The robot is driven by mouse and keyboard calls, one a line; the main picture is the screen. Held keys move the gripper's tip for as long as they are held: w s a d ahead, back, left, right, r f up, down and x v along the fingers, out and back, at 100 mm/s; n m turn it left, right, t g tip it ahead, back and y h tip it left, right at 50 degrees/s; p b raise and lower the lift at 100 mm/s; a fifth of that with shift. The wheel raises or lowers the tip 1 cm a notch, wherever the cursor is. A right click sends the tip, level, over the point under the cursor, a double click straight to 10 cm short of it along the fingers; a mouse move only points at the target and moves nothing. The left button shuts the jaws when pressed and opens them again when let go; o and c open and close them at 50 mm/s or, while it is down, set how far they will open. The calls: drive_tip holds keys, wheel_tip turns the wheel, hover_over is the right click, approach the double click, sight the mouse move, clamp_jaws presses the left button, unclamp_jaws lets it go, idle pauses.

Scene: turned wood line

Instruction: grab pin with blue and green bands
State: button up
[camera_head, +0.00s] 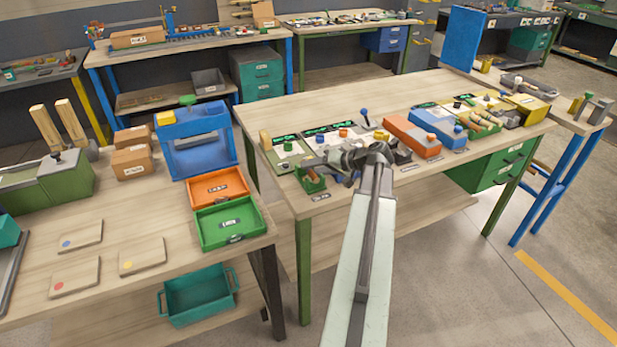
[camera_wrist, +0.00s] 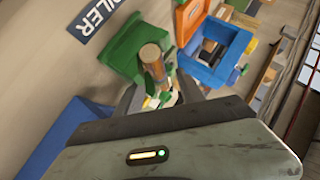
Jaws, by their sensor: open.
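My gripper (camera_wrist: 160,92) is open. Its two dark fingertips stand apart in the wrist view, with a light wooden pin (camera_wrist: 152,60) just beyond them in a green tray (camera_wrist: 124,42). Small green and white pieces show between the fingers. In the head view my gripper (camera_head: 350,160) is over the front left part of the middle bench, just right of a small green tray (camera_head: 316,186) of wooden pieces. I cannot make out a blue and green band pair on any pin; the fingers and small size hide details.
The middle bench (camera_head: 290,108) also bears an orange box (camera_head: 412,138), a blue box (camera_head: 438,124) and a yellow box (camera_head: 530,108). The left bench (camera_head: 110,210) holds a blue stand (camera_head: 196,140), orange and green trays, and cardboard boxes. Floor is clear at right.

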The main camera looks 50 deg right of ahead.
drive_tip(key=shift+r, duration=0.1)
drive_tip(key=shift+c, duration=0.3)
clamp_jaws()
drive_tip(key=shift+r+p, duration=0.35)
drive_tip(key=shift+p, duration=0.1)
wheel_tip(320, 180, up, 3)
drive_tip(key=p, duration=0.3)
drive_tip(key=s+a+r+p, duration=0.1)
drive_tip(key=s+a, duration=0.1)
drive_tip(key=s, duration=1.4)
drive_tip(key=shift+a+r, duration=0.15)
drive_tip(key=shift+w, duration=0.1)
